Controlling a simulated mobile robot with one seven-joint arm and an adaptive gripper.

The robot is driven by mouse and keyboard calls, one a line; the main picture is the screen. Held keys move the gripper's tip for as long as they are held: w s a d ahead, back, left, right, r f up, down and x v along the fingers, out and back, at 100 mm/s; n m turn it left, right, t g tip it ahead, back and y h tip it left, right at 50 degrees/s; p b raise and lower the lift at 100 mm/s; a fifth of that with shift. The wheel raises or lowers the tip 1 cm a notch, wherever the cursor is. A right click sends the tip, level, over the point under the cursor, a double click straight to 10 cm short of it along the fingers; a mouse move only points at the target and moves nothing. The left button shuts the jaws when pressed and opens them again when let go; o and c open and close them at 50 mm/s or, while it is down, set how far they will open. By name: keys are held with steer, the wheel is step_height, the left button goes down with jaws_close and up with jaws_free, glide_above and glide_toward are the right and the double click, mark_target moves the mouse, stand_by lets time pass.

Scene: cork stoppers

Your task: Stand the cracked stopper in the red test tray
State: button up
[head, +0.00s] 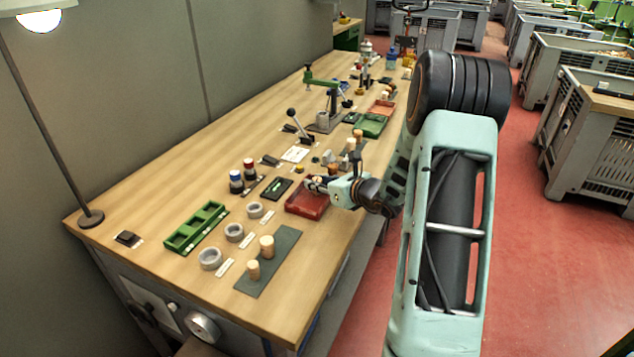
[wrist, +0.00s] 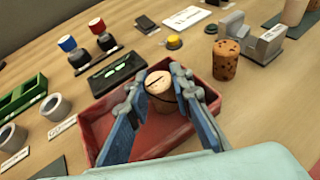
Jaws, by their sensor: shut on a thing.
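The red test tray (head: 298,208) lies on the bench in the head view. It fills the lower middle of the wrist view (wrist: 100,118). My gripper (head: 317,184) is over the tray. In the wrist view its blue fingers are shut on a pale cork stopper (wrist: 161,86) with a dark crack line on its top. The stopper looks roughly upright, inside the tray's outline. Its lower end is partly hidden by the fingers, and I cannot tell whether it touches the tray floor.
A speckled cork (wrist: 226,62) stands on the bench beyond the tray, near a grey metal holder (wrist: 265,42). A black plate with green marks (wrist: 118,70) lies close to the tray's far side. A green tray (head: 196,229), grey rings (head: 234,232) and two pale corks (head: 266,246) stand nearer.

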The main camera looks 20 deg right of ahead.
steer(key=shift+f, duration=0.1)
steer(key=o, duration=0.4)
steer(key=shift+o, duration=0.2)
steer(key=shift+r, duration=0.25)
steer(key=shift+s+d+r, duration=0.1)
steer(key=shift+s+d, duration=0.05)
steer(key=shift+s, duration=0.15)
steer(key=v, duration=1.1)
steer(key=shift+s, duration=0.25)
